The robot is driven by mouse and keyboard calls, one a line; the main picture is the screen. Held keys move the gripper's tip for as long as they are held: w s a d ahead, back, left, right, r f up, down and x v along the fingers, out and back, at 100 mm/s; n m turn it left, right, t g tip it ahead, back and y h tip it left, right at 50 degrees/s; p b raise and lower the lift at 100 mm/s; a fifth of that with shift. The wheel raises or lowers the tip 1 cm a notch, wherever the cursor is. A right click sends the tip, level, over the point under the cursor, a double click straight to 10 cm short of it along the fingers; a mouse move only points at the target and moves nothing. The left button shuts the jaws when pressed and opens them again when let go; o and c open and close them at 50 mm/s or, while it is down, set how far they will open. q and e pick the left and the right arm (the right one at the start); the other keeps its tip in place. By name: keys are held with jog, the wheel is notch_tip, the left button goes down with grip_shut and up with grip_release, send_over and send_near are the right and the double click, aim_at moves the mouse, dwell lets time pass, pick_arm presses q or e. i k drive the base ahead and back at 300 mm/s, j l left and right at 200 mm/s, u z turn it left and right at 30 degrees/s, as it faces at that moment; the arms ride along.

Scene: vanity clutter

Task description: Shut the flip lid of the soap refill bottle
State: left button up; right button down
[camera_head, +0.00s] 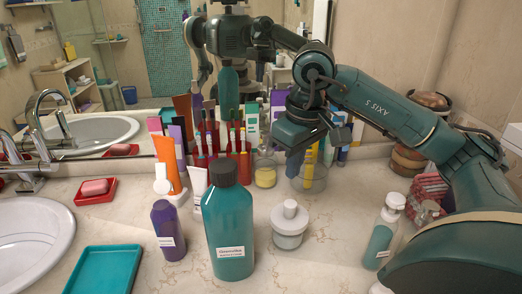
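A large teal bottle (228,225) with a dark cap stands upright at the front centre; its white label is too small to read surely. A smaller purple bottle (168,232) stands left of it. A clear bottle with teal liquid (380,240) and a white top (395,201) stands at the right, near my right arm. I cannot tell which is the soap refill bottle, nor clearly see a raised flip lid. My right gripper (295,160) hangs above the back of the counter, near the glass jars, apart from these bottles; its finger opening is unclear. My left gripper is out of view.
A white-lidded jar (289,228) stands right of the teal bottle. A teal tray (103,270), red soap dish (95,192) and sink (25,235) are at left. Tubes and brushes crowd the back by the mirror. Counter between white jar and clear bottle is free.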

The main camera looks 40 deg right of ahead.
aim_at(162, 185)
jog(key=k, duration=1)
